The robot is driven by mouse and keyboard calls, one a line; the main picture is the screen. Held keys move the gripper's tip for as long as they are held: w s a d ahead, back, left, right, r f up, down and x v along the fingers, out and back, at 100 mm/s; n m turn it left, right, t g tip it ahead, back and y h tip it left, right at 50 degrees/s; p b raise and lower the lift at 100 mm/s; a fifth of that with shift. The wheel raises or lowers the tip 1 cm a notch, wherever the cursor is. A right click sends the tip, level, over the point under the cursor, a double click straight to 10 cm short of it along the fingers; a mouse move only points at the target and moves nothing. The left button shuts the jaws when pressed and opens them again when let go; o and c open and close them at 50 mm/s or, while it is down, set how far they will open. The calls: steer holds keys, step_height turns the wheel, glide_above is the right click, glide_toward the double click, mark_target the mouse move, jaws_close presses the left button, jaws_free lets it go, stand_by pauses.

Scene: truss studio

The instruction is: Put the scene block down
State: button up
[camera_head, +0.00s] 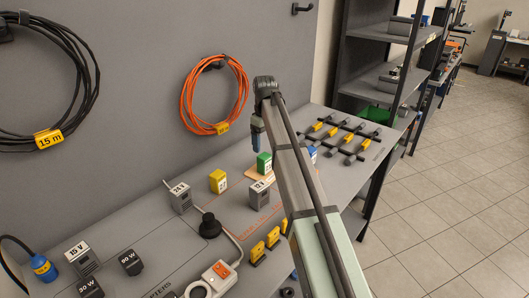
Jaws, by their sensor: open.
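A green block (264,163) stands on an orange-edged tan plate (258,175) on the grey bench. A yellow block (218,181) stands to its left, and part of a blue block (312,152) shows just right of my arm. The labels on these blocks are too small to read, so I cannot tell which one is the scene block. My gripper (257,142) is open and points down just above or behind the green block. My wrist and arm hide part of the gripper. I cannot tell whether the fingers touch the green block.
Grey power adapters (180,198) and (260,195), a black round knob (210,226) and a power strip (216,277) occupy the bench. Several yellow clamps (258,252) lie near its front edge. A black rack with yellow pieces (340,138) is at the right. Cables hang on the wall.

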mark_target(264, 155)
steer(key=shift+r, duration=1.65)
